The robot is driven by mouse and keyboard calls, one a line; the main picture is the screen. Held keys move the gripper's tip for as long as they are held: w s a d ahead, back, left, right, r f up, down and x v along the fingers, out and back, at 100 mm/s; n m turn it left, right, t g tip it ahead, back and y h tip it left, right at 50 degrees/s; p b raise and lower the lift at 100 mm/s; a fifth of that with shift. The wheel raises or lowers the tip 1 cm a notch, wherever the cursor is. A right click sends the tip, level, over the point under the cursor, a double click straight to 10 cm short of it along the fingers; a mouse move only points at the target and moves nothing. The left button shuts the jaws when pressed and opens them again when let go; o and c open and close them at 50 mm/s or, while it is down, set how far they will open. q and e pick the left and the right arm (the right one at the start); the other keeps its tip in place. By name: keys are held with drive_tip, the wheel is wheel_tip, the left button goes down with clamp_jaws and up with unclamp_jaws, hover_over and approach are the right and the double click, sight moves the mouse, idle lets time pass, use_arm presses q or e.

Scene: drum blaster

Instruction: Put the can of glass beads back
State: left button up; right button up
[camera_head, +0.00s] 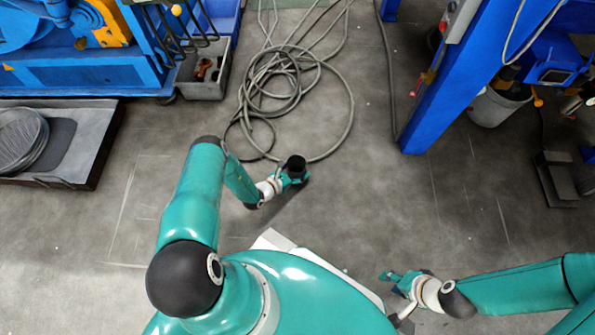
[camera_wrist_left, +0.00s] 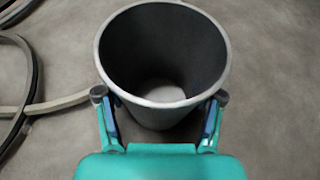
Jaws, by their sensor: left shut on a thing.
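A dark, open-topped can (camera_head: 296,163) is in my left gripper (camera_head: 292,176), above the grey floor in the middle of the head view.
A coiled grey hose (camera_head: 292,80) lies on the floor just beyond the can. A blue post (camera_head: 440,90) and a pale bucket (camera_head: 495,106) stand at the right. A grey bin (camera_head: 205,80) and a low tray (camera_head: 100,150) are at the left. The floor right of the can is clear.

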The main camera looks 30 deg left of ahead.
use_arm(q)
drive_tip(key=shift+f, duration=0.15)
drive_tip(key=o, duration=1.3)
drive_tip(key=shift+r, duration=0.3)
drive_tip(key=p+v, duration=0.5)
drive_tip(key=v, duration=0.6)
drive_tip(key=shift+s+a+r, duration=0.1)
drive_tip(key=shift+s+r, duration=0.05)
drive_tip(key=shift+s, duration=0.3)
